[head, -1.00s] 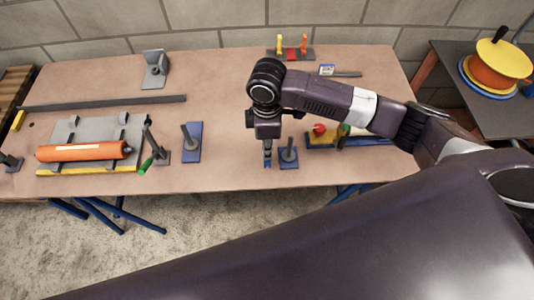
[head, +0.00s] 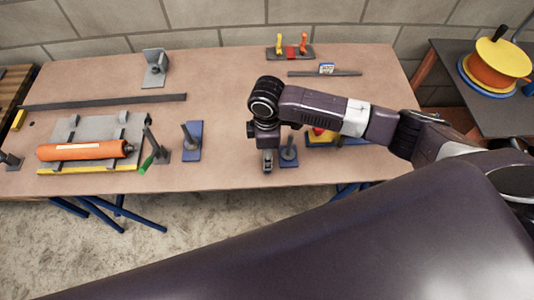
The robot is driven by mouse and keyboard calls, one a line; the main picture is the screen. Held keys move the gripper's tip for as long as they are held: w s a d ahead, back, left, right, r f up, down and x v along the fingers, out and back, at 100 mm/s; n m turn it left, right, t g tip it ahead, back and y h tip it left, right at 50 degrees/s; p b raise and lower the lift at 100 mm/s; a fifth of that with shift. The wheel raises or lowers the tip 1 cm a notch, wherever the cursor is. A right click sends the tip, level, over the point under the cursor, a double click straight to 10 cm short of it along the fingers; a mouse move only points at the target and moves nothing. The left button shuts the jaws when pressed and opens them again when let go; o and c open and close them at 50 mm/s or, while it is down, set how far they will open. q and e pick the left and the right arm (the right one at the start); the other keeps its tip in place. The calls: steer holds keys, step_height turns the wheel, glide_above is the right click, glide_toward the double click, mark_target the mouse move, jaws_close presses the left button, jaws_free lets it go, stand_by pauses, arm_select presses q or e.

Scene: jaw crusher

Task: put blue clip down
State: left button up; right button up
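My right arm reaches in from the right, and its gripper (head: 267,161) points down at the table's front edge. The fingers look small and dark grey, and I cannot tell whether they are open or shut. No separate blue clip can be made out at the fingertips; it may be hidden. Just right of the gripper a blue plate with a grey post (head: 289,152) stands on the table. A similar blue plate with a post (head: 193,141) stands further left. My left gripper is not in view.
An orange cylinder (head: 80,150) lies on a grey fixture at the left of the table (head: 215,90). A long dark bar (head: 100,102) and an angle bracket (head: 154,68) lie behind. A rack with yellow and red parts (head: 290,50) stands at the back. The table's middle is clear.

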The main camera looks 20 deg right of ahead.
steer(key=shift+r, duration=0.15)
step_height(320, 180, up, 12)
steer(key=b, duration=0.1)
steer(key=shift+b, duration=0.35)
